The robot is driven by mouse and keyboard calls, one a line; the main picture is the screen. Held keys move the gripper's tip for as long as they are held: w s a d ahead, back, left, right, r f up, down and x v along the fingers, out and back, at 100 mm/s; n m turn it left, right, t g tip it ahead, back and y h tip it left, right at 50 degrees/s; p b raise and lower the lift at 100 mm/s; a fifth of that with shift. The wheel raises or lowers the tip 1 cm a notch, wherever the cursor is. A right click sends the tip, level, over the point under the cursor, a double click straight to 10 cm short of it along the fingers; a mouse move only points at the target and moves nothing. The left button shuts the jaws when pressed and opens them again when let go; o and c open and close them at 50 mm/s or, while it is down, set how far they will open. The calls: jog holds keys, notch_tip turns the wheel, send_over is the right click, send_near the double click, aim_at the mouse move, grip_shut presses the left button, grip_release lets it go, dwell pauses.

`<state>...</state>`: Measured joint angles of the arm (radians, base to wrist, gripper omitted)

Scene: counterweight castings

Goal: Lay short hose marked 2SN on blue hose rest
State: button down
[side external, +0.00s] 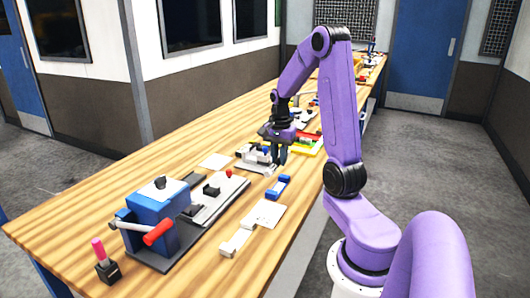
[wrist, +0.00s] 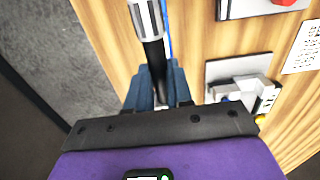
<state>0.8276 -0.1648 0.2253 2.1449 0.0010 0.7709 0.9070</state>
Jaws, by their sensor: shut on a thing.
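My gripper (wrist: 158,85) is shut on a black hose (wrist: 154,55) with a silver end fitting (wrist: 146,18), which points away from the fingers in the wrist view. Any 2SN marking is not readable. In the side view my gripper (side external: 281,158) is above the near edge of the bench, and the hose is hard to make out there. The blue hose rest (side external: 278,188) lies on the bench just in front of and below my gripper. In the wrist view only a thin blue strip (wrist: 167,28) shows beside the hose, which hides the rest of it.
A similar white rest (side external: 237,243) and a printed sheet (side external: 265,214) lie closer to the camera. A grey fixture (wrist: 240,92) on a plate sits beside my gripper.

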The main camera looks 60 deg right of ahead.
dwell(0.4)
jog(key=shift+f, duration=2.85)
jog(key=shift+f, duration=0.65)
jog(key=c, duration=0.9)
grip_release()
jog(key=shift+c, duration=0.2)
jog(key=shift+r, duration=0.1)
jog(key=shift+r, duration=3.4)
